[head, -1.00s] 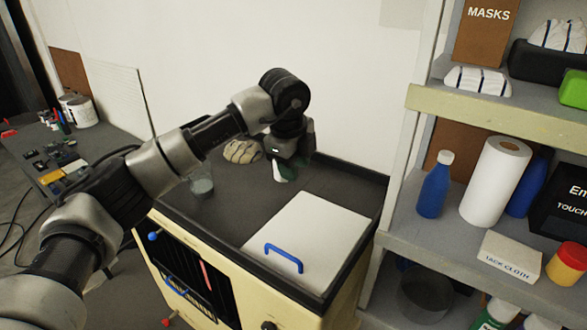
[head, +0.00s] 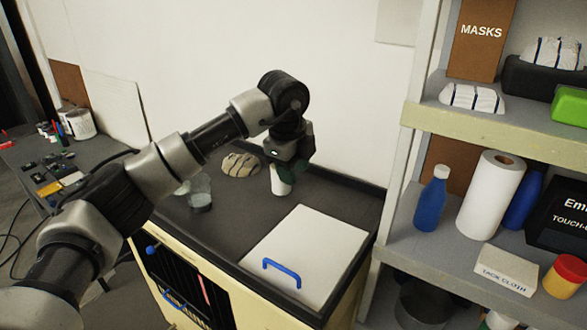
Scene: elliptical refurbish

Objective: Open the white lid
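The white lid (head: 312,247) lies flat and closed on the dark top of the cream cabinet (head: 232,225). Its blue handle (head: 282,268) stands near the lid's front left edge. My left gripper (head: 284,166) points down over the back of the cabinet top, behind the lid and clear of the handle. A white container with a dark green upper part (head: 281,181) is right below it. The gripper's fingers are dark and partly hidden, so I cannot tell whether they hold the container. My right gripper is not in view.
A clear glass (head: 200,196) and beige gloves (head: 240,164) are on the cabinet top, left of the lid. A shelf (head: 470,240) with bottles and a paper roll stands close on the right. A wall is behind.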

